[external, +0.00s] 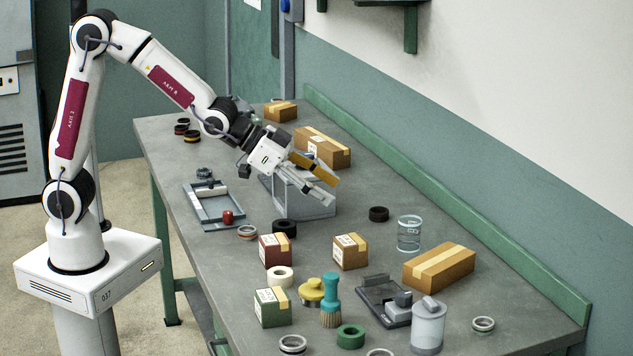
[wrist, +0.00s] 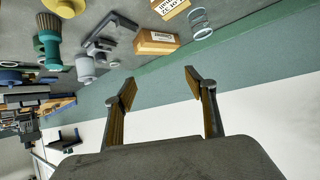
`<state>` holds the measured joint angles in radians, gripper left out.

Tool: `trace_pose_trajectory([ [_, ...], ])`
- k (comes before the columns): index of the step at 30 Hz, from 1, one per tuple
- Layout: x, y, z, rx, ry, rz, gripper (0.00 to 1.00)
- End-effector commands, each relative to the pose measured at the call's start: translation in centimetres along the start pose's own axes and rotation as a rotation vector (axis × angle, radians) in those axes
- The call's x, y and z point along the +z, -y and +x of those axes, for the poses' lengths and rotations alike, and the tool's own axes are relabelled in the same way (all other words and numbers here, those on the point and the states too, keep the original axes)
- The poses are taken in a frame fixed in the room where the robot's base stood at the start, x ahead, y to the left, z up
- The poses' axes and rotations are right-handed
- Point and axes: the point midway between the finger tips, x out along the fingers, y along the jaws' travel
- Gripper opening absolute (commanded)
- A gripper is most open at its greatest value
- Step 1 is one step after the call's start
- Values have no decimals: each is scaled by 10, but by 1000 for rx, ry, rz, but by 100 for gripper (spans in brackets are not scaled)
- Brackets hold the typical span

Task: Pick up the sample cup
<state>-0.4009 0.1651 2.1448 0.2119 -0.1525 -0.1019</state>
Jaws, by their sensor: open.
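A clear glass cup (external: 409,233) with pale markings stands upright on the bench, right of centre; I take it as the sample cup. In the wrist view the clear cup (wrist: 200,23) is near the top edge, beyond my fingertips. My gripper (external: 329,190) is open and empty, tilted downward and to the right above a grey bin. It is well apart from the cup, up and to its left. In the wrist view both fingers of my gripper (wrist: 160,84) are spread, with nothing between them.
Near the cup are a black ring (external: 379,214), a long carton (external: 439,267) and a lidded canister (external: 428,325). The grey bin (external: 305,208) stands under my gripper. Small boxes (external: 350,251), a teal brush (external: 331,300) and rings crowd the front. A green ledge (external: 450,210) borders the wall.

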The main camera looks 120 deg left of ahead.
Motion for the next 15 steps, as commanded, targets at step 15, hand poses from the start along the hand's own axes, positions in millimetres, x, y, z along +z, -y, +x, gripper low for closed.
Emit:
trace_pose_trajectory([
  [15, 12, 65, 100, -32, -141, -47, 56],
])
